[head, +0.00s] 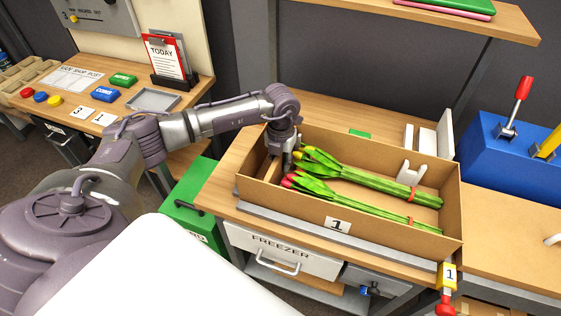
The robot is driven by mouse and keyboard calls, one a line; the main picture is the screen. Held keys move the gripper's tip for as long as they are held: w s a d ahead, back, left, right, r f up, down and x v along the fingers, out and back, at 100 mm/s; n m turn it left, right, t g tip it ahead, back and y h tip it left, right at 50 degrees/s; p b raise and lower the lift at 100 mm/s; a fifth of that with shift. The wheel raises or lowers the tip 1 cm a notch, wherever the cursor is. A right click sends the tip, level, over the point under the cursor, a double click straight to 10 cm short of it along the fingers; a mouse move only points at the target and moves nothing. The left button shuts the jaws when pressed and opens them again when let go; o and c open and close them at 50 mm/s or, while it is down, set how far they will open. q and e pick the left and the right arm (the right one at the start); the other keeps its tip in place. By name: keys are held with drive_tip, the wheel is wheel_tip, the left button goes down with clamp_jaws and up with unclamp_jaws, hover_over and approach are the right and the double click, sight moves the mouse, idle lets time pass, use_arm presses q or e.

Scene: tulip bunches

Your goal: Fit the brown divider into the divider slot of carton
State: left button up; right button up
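The open brown carton (395,222), labelled 1, stands on the wooden bench. Two tulip bunches lie lengthwise in it, a yellow-tipped one (375,180) behind and a pink-tipped one (365,207) in front, each with a red band. A short brown panel that looks like the divider (273,172) stands in the carton's left end, beside the tulip heads. My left gripper (284,160) points down into that end, at the panel's far part. Its fingertips are small and partly hidden, so its grip is unclear. A white slotted bracket (411,174) shows inside the carton toward the right. My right gripper is out of view.
White upright plates (444,133) stand behind the carton's far right corner. A blue box with levers (508,150) is at the right. A grey rail (330,236) runs along the carton's front. A green box (190,202) is below left. The bench right of the carton has bare room.

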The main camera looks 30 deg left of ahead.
use_arm(q)
drive_tip(key=shift+r, duration=0.1)
drive_tip(key=shift+r, duration=0.2)
wheel_tip(320, 180, up, 10)
drive_tip(key=shift+r+b, duration=0.25)
drive_tip(key=shift+b, duration=0.9)
drive_tip(key=shift+r, duration=0.65)
